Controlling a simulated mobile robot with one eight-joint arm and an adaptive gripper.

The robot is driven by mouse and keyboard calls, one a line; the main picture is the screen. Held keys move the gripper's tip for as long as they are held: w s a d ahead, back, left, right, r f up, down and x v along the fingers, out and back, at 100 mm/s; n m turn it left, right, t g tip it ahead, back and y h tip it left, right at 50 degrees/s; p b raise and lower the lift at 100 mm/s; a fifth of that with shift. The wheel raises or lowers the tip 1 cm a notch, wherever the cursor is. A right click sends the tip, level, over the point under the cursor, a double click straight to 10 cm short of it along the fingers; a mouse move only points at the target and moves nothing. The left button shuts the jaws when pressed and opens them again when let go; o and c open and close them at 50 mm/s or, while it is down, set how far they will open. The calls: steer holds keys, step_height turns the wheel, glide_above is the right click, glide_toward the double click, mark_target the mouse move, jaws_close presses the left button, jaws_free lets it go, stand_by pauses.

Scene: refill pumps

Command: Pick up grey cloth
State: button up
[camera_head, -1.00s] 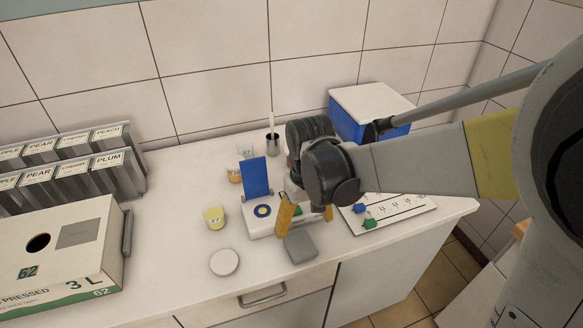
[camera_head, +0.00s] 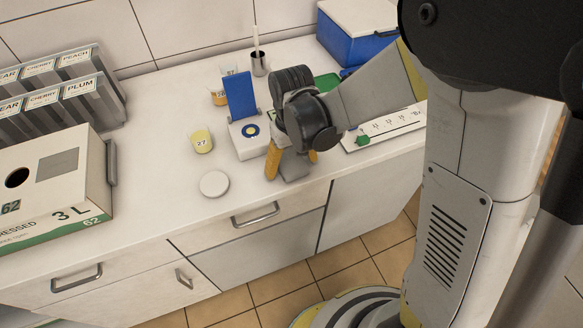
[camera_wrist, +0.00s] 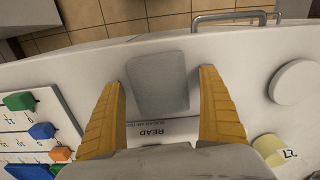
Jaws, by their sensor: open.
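The grey cloth (camera_wrist: 158,80) is a small flat grey rectangle on the white counter near its front edge. In the wrist view it lies between and slightly beyond the fingertips of my gripper (camera_wrist: 162,75). In the head view the cloth (camera_head: 294,168) is partly hidden behind my gripper (camera_head: 291,170), whose yellow fingers point down on either side of it. The fingers are apart and hold nothing. The picture does not show clearly whether the tips touch the counter.
A white device with a blue upright panel (camera_head: 240,95) stands just behind the cloth. A white round lid (camera_head: 214,183) and a yellow cup (camera_head: 202,141) are to the left. A marked white board with coloured pieces (camera_head: 390,126) is to the right. The counter's front edge is close.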

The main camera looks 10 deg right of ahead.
steer(key=shift+r, duration=0.1)
steer(key=c, duration=1)
steer(key=shift+c, duration=0.2)
steer(key=shift+r, duration=0.1)
